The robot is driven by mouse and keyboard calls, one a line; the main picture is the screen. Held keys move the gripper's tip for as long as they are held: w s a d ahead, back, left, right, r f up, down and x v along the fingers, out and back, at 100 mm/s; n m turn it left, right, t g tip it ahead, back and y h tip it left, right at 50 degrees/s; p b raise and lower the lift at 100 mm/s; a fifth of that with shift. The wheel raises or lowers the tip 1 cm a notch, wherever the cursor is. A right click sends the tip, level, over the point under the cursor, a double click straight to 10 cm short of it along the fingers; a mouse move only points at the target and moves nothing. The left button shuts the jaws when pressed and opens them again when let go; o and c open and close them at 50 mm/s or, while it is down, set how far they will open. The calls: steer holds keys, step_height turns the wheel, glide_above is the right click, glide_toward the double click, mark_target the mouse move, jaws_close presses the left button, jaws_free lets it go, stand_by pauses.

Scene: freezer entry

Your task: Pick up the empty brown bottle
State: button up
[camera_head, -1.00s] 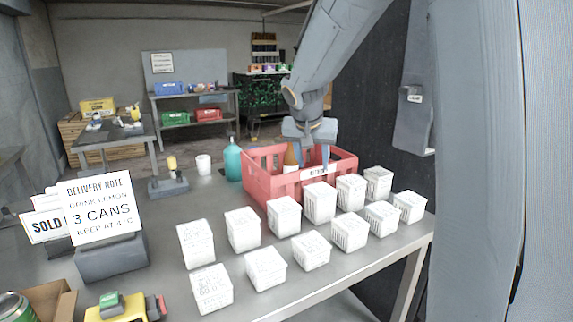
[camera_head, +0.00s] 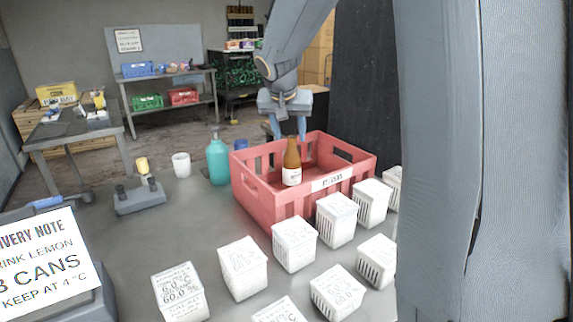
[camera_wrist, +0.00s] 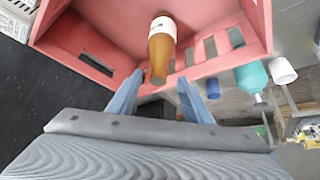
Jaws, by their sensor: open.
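The brown bottle (camera_head: 292,163) has a white label and stands inside a red crate (camera_head: 262,203) with a white label on its front. In the wrist view the bottle (camera_wrist: 160,50) shows with its neck toward my gripper. My gripper (camera_head: 289,136) is open and empty, over the back side of the crate, behind the bottle in the head view. In the wrist view my two blue fingers (camera_wrist: 163,97) are apart, and the bottle's neck appears between them. I cannot tell how full the bottle is.
Several white printed boxes (camera_head: 243,266) stand in front of the crate. A teal bottle (camera_head: 218,162), a white cup (camera_head: 181,165) and a blue cup (camera_head: 241,144) stand to its left. A delivery note sign (camera_head: 45,262) is at the front left.

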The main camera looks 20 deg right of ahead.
mark_target(293, 147)
steer(key=shift+w+d+f, duration=0.15)
steer(key=shift+w+f, duration=0.1)
steer(key=shift+w, duration=0.15)
steer(key=shift+p+x, duration=1.25)
steer(key=shift+x, duration=2.3)
steer(key=shift+s+d, duration=0.15)
steer(key=shift+d, duration=0.05)
jaws_close()
